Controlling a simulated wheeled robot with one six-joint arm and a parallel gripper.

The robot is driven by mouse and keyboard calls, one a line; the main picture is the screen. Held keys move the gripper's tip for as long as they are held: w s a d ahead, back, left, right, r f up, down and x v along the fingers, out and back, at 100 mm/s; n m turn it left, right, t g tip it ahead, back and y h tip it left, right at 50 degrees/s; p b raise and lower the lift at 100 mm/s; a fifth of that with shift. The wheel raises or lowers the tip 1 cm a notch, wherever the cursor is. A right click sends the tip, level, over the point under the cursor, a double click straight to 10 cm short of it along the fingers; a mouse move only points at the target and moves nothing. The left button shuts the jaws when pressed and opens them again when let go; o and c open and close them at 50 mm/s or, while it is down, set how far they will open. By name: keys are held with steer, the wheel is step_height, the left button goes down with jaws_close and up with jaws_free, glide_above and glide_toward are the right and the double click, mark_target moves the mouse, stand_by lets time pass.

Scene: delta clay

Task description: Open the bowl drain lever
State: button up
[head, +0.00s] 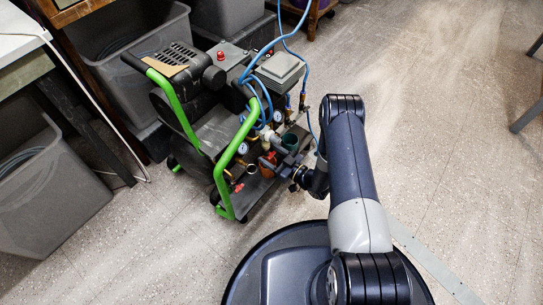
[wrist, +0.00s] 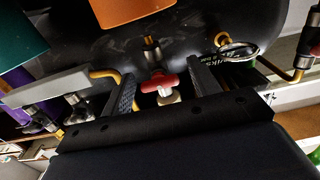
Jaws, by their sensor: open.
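A small red lever (wrist: 158,82) on a metal valve fitting shows in the middle of the wrist view. My gripper (wrist: 165,74) is open, with one finger on each side of the lever and visible gaps. The lever appears free between the fingers; I cannot tell its exact depth. An orange bowl (wrist: 132,10) and a dark green bowl (wrist: 20,38) hang at the top of that view. In the head view my gripper (head: 285,168) is at the near right side of the air compressor (head: 212,125), where my arm hides part of the fittings.
A brass pipe (wrist: 102,74) and a grey bar (wrist: 50,88) lie left of the fingers; a ring (wrist: 238,50) is to their right. Green frame tubes (head: 226,170) and blue hoses (head: 262,92) surround the fittings. Grey bins (head: 50,195) stand left.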

steer(key=shift+c, duration=0.4)
steer(key=c, duration=0.9)
steer(key=shift+n, duration=2.3)
steer(key=o, duration=1)
steer(key=p+v, duration=0.3)
steer(key=v, duration=0.8)
steer(key=shift+c, duration=0.2)
